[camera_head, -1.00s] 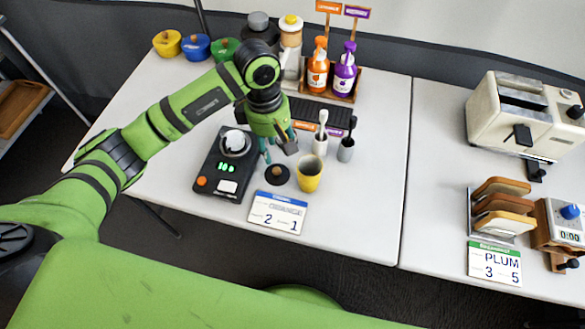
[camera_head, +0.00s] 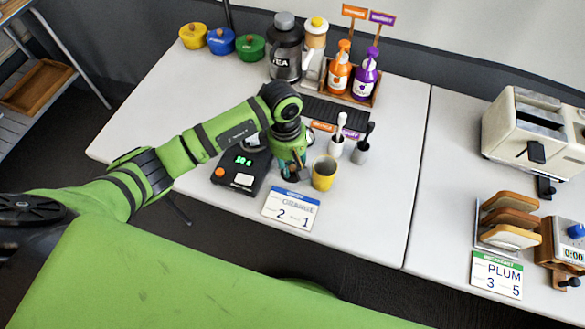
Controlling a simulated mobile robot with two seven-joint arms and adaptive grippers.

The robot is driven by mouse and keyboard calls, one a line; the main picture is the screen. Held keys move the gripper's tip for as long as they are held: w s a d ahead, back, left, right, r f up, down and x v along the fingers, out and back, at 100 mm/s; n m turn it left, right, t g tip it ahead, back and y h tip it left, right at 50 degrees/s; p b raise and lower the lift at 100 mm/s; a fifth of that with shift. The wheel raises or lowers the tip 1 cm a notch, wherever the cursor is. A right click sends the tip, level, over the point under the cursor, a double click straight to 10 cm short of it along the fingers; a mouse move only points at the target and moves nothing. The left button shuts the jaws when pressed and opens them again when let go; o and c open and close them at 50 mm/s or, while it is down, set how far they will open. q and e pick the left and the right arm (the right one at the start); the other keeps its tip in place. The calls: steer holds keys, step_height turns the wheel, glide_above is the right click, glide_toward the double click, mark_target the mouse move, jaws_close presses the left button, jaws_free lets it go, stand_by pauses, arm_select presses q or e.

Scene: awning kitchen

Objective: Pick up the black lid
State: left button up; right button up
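The black lid lies on the white table just left of the yellow cup (camera_head: 324,174). It is almost wholly hidden behind my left gripper (camera_head: 294,172). My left gripper points down right over the lid's place, between the black scale and the cup. Its fingertips are low, close to the table. They are too small and dark to tell whether they are open or shut on the lid. My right gripper is not in view.
The black scale (camera_head: 231,181) stands left of my gripper, partly behind my arm. A card with numbers (camera_head: 291,209) lies in front.

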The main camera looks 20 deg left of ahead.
arm_select(q)
jaws_close()
steer(key=shift+r, duration=0.1)
